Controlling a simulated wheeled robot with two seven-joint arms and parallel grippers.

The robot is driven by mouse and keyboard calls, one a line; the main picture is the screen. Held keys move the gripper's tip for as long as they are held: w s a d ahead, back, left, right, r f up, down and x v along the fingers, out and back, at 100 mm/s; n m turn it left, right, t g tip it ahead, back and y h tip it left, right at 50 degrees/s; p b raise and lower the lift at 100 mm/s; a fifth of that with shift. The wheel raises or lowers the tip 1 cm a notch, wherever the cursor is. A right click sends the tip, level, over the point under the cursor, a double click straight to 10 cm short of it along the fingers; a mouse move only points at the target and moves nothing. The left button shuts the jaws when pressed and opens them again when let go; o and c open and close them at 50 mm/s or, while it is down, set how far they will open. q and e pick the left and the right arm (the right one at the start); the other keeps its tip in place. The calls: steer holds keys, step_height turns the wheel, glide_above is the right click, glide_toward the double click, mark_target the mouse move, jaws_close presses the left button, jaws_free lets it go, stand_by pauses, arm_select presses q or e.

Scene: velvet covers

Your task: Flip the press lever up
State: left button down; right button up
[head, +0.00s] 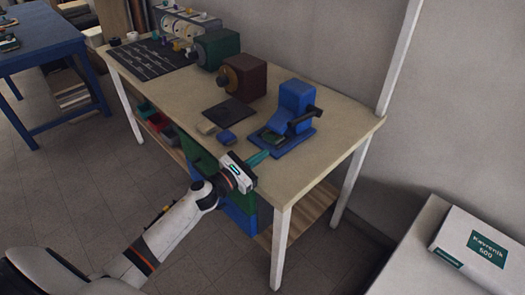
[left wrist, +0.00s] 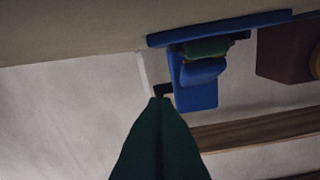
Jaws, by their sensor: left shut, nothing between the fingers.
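The blue press (head: 295,98) stands on its flat blue base near the right end of the workbench. My right gripper is not in view.
A small blue block (head: 227,136) and a dark plate (head: 230,112) lie left of the press. A brown machine (head: 243,75) and a green machine (head: 217,47) stand farther left. The bench (head: 345,128) is clear right of the press.

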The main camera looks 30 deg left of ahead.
arm_select(q)
steer(key=p+x, duration=0.1)
steer(key=x, duration=0.6)
steer(key=shift+w+d+r, duration=0.15)
steer(key=shift+w+r, duration=0.05)
steer(key=shift+w, duration=0.05)
steer(key=r+p, duration=0.2)
steer(key=shift+w+d+r, duration=0.1)
steer(key=shift+d+r, duration=0.2)
steer(key=shift+d+r+p, duration=0.15)
steer(key=shift+r+p, duration=0.2)
steer(key=shift+r, duration=0.15)
